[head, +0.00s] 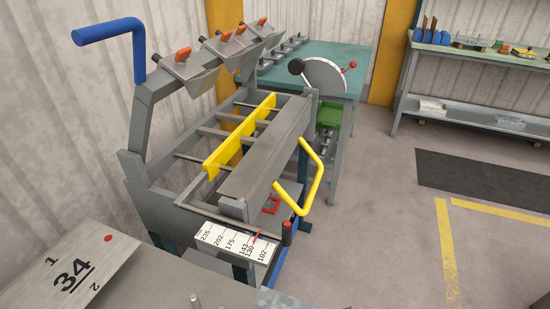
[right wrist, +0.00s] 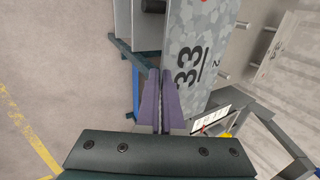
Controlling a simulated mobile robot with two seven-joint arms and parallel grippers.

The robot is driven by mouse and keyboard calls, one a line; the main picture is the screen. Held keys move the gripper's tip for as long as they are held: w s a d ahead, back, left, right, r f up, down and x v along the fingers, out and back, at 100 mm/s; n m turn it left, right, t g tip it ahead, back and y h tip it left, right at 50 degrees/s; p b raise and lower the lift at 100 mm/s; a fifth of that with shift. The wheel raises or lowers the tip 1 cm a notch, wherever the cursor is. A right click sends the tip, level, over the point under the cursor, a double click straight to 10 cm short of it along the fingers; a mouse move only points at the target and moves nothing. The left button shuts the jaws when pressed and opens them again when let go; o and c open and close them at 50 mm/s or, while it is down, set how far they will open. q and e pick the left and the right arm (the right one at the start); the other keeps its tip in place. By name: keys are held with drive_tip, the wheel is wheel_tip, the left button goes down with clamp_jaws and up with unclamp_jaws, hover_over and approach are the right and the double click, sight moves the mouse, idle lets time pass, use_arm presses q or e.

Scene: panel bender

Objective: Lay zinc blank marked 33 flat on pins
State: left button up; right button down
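The zinc blank marked 33 (right wrist: 210,40) shows in the right wrist view, spangled grey with large black digits and a small 2. A spangled sheet corner at the bottom of the head view (head: 287,300) looks like the same blank. My right gripper (right wrist: 161,76) has its two purple fingers close together at the blank's long edge and appears shut on it. Short pale pins (right wrist: 224,76) stand out beside the blank, apart from it in the picture. One pin (head: 195,300) shows at the head view's bottom edge. My left gripper is not in view.
The blank marked 34 (head: 75,272) lies at the lower left. The panel bender (head: 262,150) fills the middle, with a blue handle (head: 108,31), a yellow bar (head: 240,135) and a yellow handle (head: 313,180). A scale plate (head: 235,242) is at its near end. Floor is open at right.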

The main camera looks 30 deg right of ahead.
drive_tip(key=w+a+b, duration=0.2)
drive_tip(key=w+a, duration=0.1)
drive_tip(key=w, duration=0.1)
drive_tip(key=w+a+b, duration=0.3)
drive_tip(key=w, duration=0.1)
drive_tip(key=w+a+f+b, duration=0.1)
drive_tip(key=w+a+b, duration=0.2)
drive_tip(key=w, duration=0.2)
drive_tip(key=shift+w+a, duration=0.1)
drive_tip(key=shift+a, duration=0.15)
drive_tip(key=shift+w+f, duration=0.1)
drive_tip(key=shift+f, duration=0.45)
drive_tip(key=shift+f+b, duration=0.35)
drive_tip(key=shift+b, duration=0.1)
drive_tip(key=c, duration=1)
unclamp_jaws()
drive_tip(key=p+v, duration=0.3)
drive_tip(key=v, duration=0.6)
drive_tip(key=shift+s+d+r, duration=0.15)
drive_tip(key=shift+s+r, duration=0.1)
drive_tip(key=shift+r, duration=0.1)
